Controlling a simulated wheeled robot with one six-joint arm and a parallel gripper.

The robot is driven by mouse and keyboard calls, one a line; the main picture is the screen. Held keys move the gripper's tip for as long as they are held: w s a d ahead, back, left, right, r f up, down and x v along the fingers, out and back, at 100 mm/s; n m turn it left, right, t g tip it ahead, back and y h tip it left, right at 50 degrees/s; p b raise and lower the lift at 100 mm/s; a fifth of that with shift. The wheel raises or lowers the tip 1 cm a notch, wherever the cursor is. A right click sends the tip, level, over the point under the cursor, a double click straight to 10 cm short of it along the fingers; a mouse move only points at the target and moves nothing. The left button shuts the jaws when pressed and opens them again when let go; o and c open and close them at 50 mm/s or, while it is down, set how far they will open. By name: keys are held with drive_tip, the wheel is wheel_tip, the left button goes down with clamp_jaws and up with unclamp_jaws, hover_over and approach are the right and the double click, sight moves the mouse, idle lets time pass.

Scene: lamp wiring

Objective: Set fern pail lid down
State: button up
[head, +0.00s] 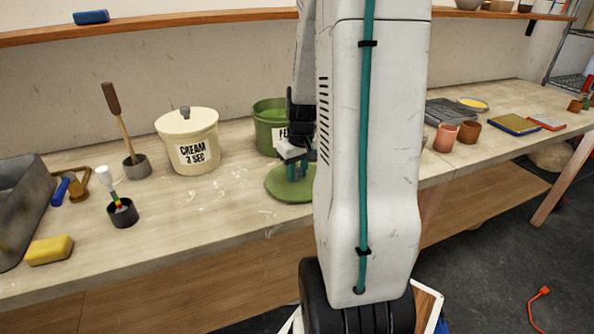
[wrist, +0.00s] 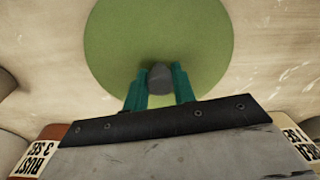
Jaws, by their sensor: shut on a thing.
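The fern pail lid (head: 289,190) is a flat green disc in the head view, at or just above the bench top in front of the fern pail; I cannot tell if it touches. It fills the upper middle of the wrist view (wrist: 158,45), with its grey knob (wrist: 160,76) between my fingers. My gripper (head: 296,171) points down and its teal fingers (wrist: 159,88) are shut on that knob. The green fern pail (head: 267,128) stands open behind the lid, its label partly hidden by my arm.
A lidded cream pail (head: 187,148) stands left of the fern pail. A dark cup with a brush (head: 123,214) and a yellow sponge (head: 49,250) are further left. Clay cups (head: 446,138) stand to the right. Bare bench lies left of the lid.

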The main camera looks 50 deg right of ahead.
sight(300, 182)
drive_tip(key=o, duration=1)
drive_tip(key=shift+f, duration=0.15)
wheel_tip(300, 182, up, 12)
drive_tip(key=s, duration=0.1)
drive_tip(key=s+a+r+n, duration=0.1)
drive_tip(key=a+r, duration=0.1)
drive_tip(key=a, duration=0.6)
drive_tip(key=a+r+n, duration=0.1)
drive_tip(key=a+r, duration=0.2)
drive_tip(key=a, duration=0.6)
drive_tip(key=shift+s+a+r+n+y, duration=0.1)
drive_tip(key=shift+s+a+n, duration=0.3)
drive_tip(key=shift+s+a, duration=1.65)
drive_tip(key=shift+s+a+r+n+y, duration=0.1)
drive_tip(key=shift+s+a+n, duration=0.3)
drive_tip(key=shift+s+a, duration=1.55)
drive_tip(key=shift+s+a+n+y, duration=0.1)
drive_tip(key=shift+s+a+n, duration=0.3)
drive_tip(key=shift+s+a, duration=1.65)
drive_tip(key=shift+w+a, duration=0.65)
drive_tip(key=shift+w, duration=0.05)
